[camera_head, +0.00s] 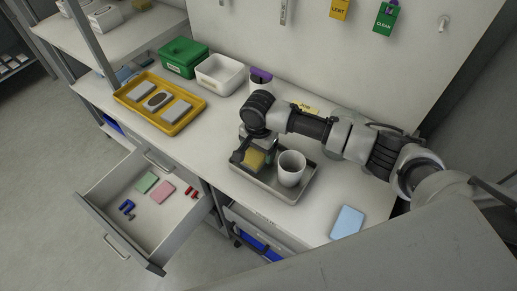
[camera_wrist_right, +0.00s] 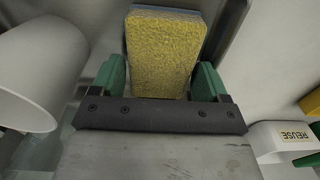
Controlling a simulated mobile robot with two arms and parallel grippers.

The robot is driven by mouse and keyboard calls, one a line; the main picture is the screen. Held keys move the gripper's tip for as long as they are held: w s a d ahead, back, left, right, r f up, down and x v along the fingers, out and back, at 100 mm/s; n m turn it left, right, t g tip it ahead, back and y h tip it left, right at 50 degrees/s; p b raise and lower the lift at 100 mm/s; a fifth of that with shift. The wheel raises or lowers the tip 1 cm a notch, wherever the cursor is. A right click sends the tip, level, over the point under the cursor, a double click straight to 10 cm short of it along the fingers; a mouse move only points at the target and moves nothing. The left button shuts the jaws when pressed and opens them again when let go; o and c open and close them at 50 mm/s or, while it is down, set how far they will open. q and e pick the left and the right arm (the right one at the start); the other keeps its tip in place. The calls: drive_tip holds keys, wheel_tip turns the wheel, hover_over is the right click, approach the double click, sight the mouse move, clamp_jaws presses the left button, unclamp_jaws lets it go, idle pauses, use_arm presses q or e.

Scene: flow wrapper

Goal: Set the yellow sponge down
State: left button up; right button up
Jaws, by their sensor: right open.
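The yellow sponge (camera_head: 254,160) is in the metal tray (camera_head: 279,195) on the bench, to the left of the white cup (camera_head: 291,168). My right gripper (camera_head: 250,152) is at the sponge, coming from above. In the right wrist view the yellow sponge (camera_wrist_right: 164,52) stands between the two green fingertips of my right gripper (camera_wrist_right: 161,82). The jaws are open, with a narrow gap beside the sponge. Whether the sponge's underside rests on the tray is hidden. My left gripper is not in view.
An open drawer (camera_head: 167,235) holds green and pink sponges and small blue and red items. A yellow tray (camera_head: 195,116) with grey blocks, a green bin (camera_head: 184,55) and a white bin (camera_head: 220,73) stand at the left. A light blue cloth or sponge (camera_head: 347,222) lies at the right front.

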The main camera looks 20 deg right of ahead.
wheel_tip(320, 180, up, 12)
drive_tip(key=shift+b, duration=0.3)
idle(0.5)
